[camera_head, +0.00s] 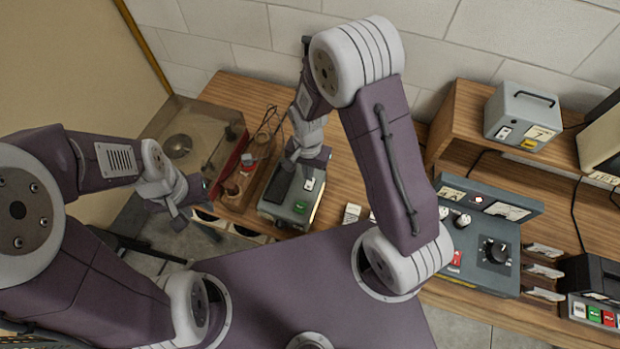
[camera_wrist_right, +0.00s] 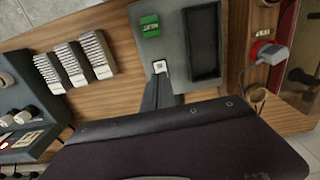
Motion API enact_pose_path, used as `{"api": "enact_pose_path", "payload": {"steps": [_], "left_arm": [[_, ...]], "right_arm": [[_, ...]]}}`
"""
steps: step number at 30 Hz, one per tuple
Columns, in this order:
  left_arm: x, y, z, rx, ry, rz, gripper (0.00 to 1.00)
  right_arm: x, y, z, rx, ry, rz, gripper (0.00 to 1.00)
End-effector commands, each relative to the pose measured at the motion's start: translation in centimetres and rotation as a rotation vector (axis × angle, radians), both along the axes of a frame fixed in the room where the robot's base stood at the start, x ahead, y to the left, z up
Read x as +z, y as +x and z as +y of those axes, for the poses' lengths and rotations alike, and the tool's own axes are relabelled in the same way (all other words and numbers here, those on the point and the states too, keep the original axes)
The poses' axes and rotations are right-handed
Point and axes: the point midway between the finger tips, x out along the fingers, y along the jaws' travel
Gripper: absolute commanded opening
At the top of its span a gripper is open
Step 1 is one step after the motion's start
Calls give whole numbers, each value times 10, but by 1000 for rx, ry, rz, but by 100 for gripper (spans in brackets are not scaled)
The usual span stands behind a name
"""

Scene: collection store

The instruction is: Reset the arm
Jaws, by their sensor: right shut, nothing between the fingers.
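My right arm (camera_head: 388,165) rises from my purple body, bends at a white joint high up, and reaches down over the bench. My right gripper (camera_head: 302,160) is shut and empty, with its tip close to a small white button (camera_wrist_right: 160,66) on a grey box (camera_head: 272,210). I cannot tell whether it touches. The box has a green label (camera_wrist_right: 150,26) and a dark recessed tray (camera_wrist_right: 203,42). In the wrist view the shut fingers (camera_wrist_right: 158,90) point at the button. My left gripper (camera_head: 182,208) hangs at the left, apart from the bench; its fingers are unclear.
A wooden bench (camera_head: 345,170) runs along the white block wall. A grey control panel (camera_head: 480,245), a shelf with a handled grey box (camera_head: 522,115) and a dark device (camera_head: 595,285) stand right.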

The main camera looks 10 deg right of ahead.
Motion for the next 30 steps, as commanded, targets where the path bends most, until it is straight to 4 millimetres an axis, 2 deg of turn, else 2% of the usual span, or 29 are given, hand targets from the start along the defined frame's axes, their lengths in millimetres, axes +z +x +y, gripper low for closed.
{"api": "enact_pose_path", "payload": {"steps": [1, 3, 19, 22, 25, 28, 30], "left_arm": [[9, 0, 0, 0, 0, 0, 36], [12, 0, 0, 0, 0, 0, 36], [7, 0, 0, 0, 0, 0, 36], [-17, 0, 0, 0, 0, 0, 36], [-61, 0, 0, 0, 0, 0, 36], [-101, 0, 0, 0, 0, 1, 36], [-120, 0, 0, 0, 0, 1, 36]], "right_arm": [[10, 0, 0, 0, 0, 0, 0], [13, 0, 0, 0, 0, 0, 0], [8, 0, -1, -2, 0, 0, 0], [-3, 11, -7, -29, 9, -36, 0], [-7, 25, -25, -92, 28, -128, 0], [-8, 9, -49, -82, 29, -187, 0], [-10, -12, -63, 3, 18, -204, 0]]}}
